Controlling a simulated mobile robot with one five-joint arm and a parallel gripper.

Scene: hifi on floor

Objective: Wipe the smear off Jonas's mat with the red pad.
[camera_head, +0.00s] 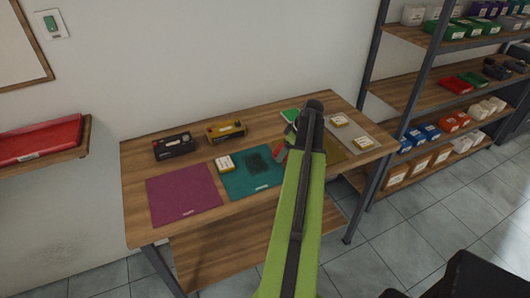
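A teal mat (237,184) lies on the wooden table, with a dark smear (258,162) on its upper right part. The mats' labels are too small to read, so I cannot tell which is Jonas's. My gripper (287,143) is by the teal mat's right edge, mostly hidden by my green arm. A small red piece, perhaps the red pad (281,156), shows at its tip. I cannot tell whether the fingers hold it.
A black box (174,147) and a yellow-black box (226,132) stand at the table's back. A small box (225,163) sits on the teal mat's upper left. A green item (290,115) lies behind my gripper. A loaded shelf rack (408,95) stands right; a red tray (40,140) hangs left.

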